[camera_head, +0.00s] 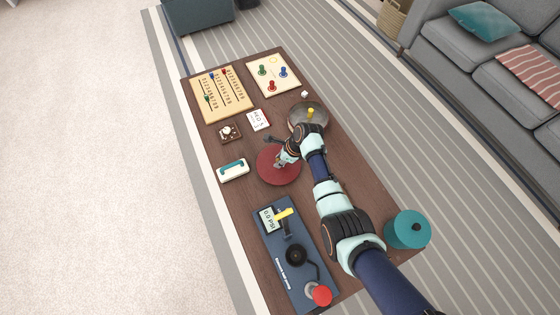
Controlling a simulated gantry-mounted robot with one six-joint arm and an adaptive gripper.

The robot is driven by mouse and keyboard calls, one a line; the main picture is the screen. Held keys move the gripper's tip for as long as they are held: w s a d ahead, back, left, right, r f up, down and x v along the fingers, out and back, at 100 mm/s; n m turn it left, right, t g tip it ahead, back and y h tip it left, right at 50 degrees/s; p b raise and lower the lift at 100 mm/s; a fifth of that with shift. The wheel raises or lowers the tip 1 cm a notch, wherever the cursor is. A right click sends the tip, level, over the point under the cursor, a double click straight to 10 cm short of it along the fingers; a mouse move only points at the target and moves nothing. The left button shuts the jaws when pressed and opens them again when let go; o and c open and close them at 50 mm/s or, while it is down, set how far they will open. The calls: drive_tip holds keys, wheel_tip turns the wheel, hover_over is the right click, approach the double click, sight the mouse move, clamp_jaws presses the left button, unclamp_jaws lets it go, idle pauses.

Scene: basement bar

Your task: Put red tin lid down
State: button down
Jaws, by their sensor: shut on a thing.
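The red tin lid (270,175) is a round, dark red disc near the middle of the brown table, in the head view. My gripper (281,162) is over it and shut on it, near its upper middle. My wrist and fingers cover part of the lid's upper right. I cannot tell whether the lid touches the table or hangs just above it. A round, open grey tin (296,124) with a yellow piece (310,112) inside stands just beyond the lid, partly hidden behind my wrist.
A blue panel (268,249) with a gauge, a black knob and a red button lies nearer on the brown table (225,192). A white-and-teal object (233,170) is left of the lid. Game boards (222,95) fill the far end. A teal canister (408,230) stands right of my arm.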

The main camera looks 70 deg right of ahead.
wheel_tip(320, 180, down, 2)
drive_tip(key=shift+f+b, duration=0.2)
drive_tip(key=shift+b, duration=0.2)
drive_tip(key=shift+r, duration=0.1)
drive_tip(key=c, duration=1)
unclamp_jaws()
drive_tip(key=shift+o, duration=0.2)
drive_tip(key=p+v, duration=0.8)
drive_tip(key=v, duration=0.4)
